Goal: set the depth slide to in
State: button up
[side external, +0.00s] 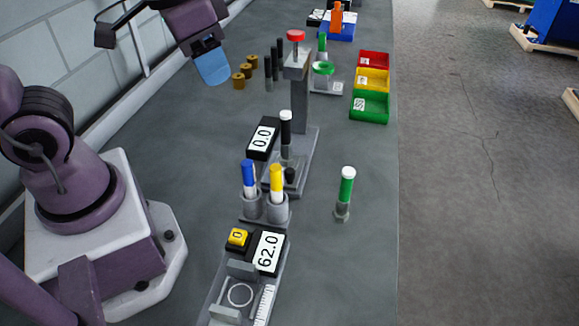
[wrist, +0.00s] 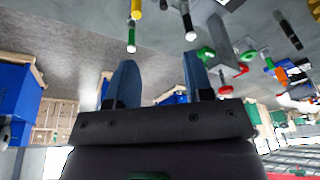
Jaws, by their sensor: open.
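No part in view is labelled as the depth slide, so I cannot tell which one it is. A grey fixture (side external: 212,312) at the bottom edge has raised blocks, a ring mark and a ruler scale (side external: 265,302). It is partly cut off by the frame. My gripper (side external: 212,67) is high at the upper left, away from the fixture. In the wrist view, the blue fingers of my gripper (wrist: 159,82) are apart with nothing between them.
A grey press (side external: 300,105) with a red knob stands mid-bench, beside a display (side external: 263,138) reading 0.0. Blue and yellow-capped tubes stand in cups (side external: 264,210). Red, yellow and green bins (side external: 370,107) line the right edge.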

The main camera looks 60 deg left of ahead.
jog(key=w+d+f+m+g+y, duration=0.1)
jog(key=w+d+f+m+g, duration=0.1)
jog(key=w+f+m+g, duration=0.4)
jog(key=m+y, duration=0.2)
jog(key=m, duration=0.2)
send_near(290, 170)
jog(key=x, duration=0.9)
jog(key=shift+s+a+f, duration=0.1)
jog(key=shift+f, duration=0.1)
jog(key=shift+c, duration=0.5)
grip_shut()
